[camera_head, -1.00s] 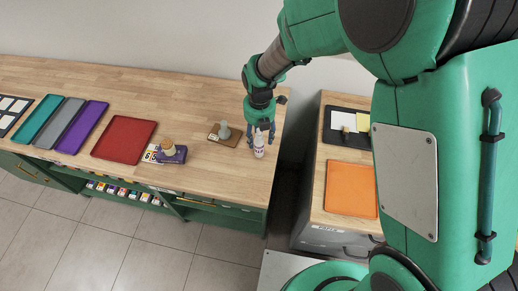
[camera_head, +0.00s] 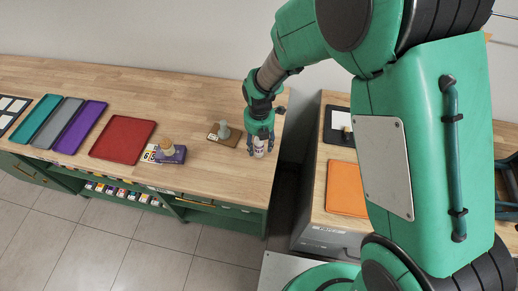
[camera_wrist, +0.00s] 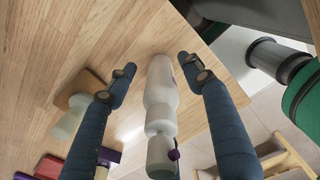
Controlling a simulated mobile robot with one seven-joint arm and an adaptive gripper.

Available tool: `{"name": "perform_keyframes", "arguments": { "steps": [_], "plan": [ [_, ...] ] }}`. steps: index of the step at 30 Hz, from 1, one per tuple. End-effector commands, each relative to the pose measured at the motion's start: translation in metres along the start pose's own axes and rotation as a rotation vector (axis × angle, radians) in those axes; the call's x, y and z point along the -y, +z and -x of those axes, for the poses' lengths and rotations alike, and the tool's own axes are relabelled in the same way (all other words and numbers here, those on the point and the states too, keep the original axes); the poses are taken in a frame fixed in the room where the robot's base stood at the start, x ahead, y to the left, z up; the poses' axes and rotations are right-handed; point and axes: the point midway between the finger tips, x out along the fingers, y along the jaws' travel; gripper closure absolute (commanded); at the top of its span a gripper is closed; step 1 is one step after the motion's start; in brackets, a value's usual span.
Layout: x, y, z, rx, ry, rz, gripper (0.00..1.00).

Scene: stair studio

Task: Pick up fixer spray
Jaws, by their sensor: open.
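The fixer spray is a white bottle (camera_head: 259,148) standing on the wooden bench near its right end. In the wrist view the white bottle (camera_wrist: 160,95) lies between my two blue fingers, with a narrower neck and a small purple part near its end. My gripper (camera_head: 259,140) is over the bottle, and its fingers come down on both sides of it. In the wrist view my gripper (camera_wrist: 157,70) is open, with a gap between each finger and the bottle. The upper part of the bottle is hidden by the gripper in the head view.
A small wooden block with a grey piece (camera_head: 223,131) stands just left of the bottle. Further left are a purple box with a round-topped item (camera_head: 167,151), a red tray (camera_head: 122,142) and several other trays. An orange tray (camera_head: 346,190) lies on the separate right-hand bench, across a gap.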

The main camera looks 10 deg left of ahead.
Motion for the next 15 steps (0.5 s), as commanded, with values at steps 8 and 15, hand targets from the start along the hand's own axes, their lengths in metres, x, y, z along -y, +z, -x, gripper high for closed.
{"name": "perform_keyframes", "arguments": {
  "steps": [8,15],
  "plan": [
    [-0.0001,0.0,-0.0165,0.001,0.0,0.0,0.49],
    [-0.0001,0.0,-0.016,0.001,0.0,0.0,0.49]
  ]
}}
